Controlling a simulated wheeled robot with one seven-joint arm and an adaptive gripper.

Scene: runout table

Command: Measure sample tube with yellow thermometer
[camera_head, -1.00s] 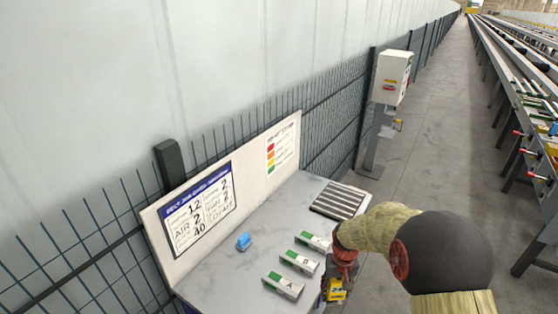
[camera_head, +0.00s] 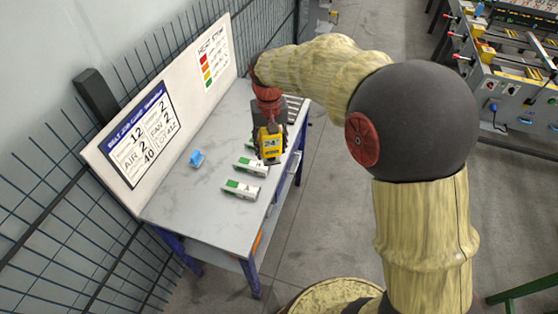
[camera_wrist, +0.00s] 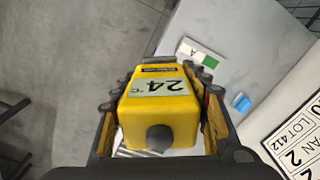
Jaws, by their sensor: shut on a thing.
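The yellow thermometer (camera_head: 270,146) is held in my gripper (camera_head: 268,155) above the right part of the table. In the wrist view the thermometer (camera_wrist: 158,112) fills the space between the fingers, and its display reads 24 °C. White blocks with green ends lie on the table: a nearer one (camera_head: 241,189) and a middle one (camera_head: 250,167), with another partly hidden behind my gripper. One block (camera_wrist: 198,53) also shows beyond the thermometer in the wrist view. I cannot make out which thing is the sample tube.
A small blue object (camera_head: 197,158) lies on the grey table (camera_head: 200,200) left of the blocks. A board with a job card (camera_head: 140,135) and a heat chart (camera_head: 212,58) stands along the back edge. A striped rack (camera_head: 296,106) sits at the far end.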

